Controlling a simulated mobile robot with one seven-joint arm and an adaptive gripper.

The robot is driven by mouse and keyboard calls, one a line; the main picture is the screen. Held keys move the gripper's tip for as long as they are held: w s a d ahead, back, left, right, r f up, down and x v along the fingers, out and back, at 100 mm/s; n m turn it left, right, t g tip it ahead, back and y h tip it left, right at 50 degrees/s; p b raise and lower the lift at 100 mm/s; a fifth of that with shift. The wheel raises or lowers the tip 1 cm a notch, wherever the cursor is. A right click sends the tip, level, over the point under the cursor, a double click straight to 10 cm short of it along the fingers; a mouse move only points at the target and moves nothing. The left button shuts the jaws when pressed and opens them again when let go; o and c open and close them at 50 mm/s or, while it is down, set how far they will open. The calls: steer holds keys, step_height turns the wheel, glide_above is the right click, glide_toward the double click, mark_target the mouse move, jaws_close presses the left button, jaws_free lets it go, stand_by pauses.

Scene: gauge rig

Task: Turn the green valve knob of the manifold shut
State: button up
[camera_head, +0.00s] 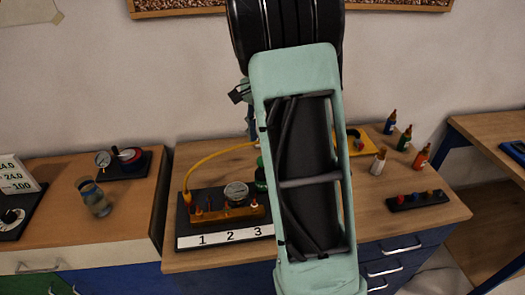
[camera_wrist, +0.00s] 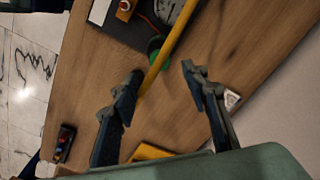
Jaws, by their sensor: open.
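The manifold is a brass-coloured block (camera_head: 222,212) on a dark base plate, with a round gauge (camera_head: 236,191) and a white strip marked 1, 2, 3. A green knob (camera_head: 261,178) shows at its right end, partly hidden by my arm in the head view. In the wrist view the green knob (camera_wrist: 155,45) lies beyond my fingertips, with a yellow hose (camera_wrist: 165,50) crossing in front of it. My gripper (camera_wrist: 161,73) is open, its two fingers spread on either side of the hose. Nothing is seen held. My arm hides most of the gripper in the head view.
The yellow hose arcs over the wooden bench (camera_head: 430,205). Small bottles (camera_head: 405,138) and a dark strip with coloured knobs (camera_head: 418,200) stand at the right. A glass jar (camera_head: 93,198) and a gauge plate (camera_head: 122,163) are on the left bench.

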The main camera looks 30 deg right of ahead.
step_height(320, 180, up, 5)
steer(key=shift+r, duration=0.1)
stand_by(0.6)
